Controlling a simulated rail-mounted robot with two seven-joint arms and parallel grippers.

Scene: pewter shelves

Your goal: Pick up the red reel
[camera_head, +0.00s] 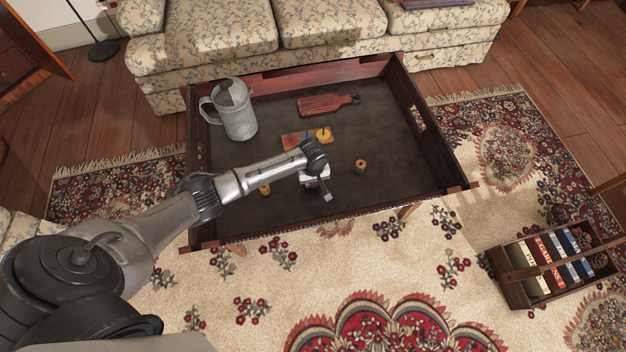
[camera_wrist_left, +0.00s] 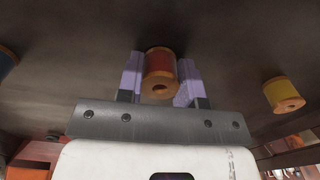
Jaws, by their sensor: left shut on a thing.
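The red reel (camera_wrist_left: 160,66), with wooden ends, stands between the two pale purple fingers of my left gripper (camera_wrist_left: 160,84) in the left wrist view. The fingers are shut on its sides. In the head view my left gripper (camera_head: 326,194) is low over the dark tray-like table (camera_head: 390,190), and the reel is hidden there. I cannot tell whether the reel touches the table. My right gripper is in neither view.
A yellow reel (camera_wrist_left: 283,94) and a blue reel (camera_wrist_left: 6,60) flank the gripper. Small reels (camera_head: 361,166) (camera_head: 265,189) show on the table. A metal pitcher (camera_head: 236,112), a red slatted object (camera_head: 326,104) and raised table walls stand around. The table's right side is clear.

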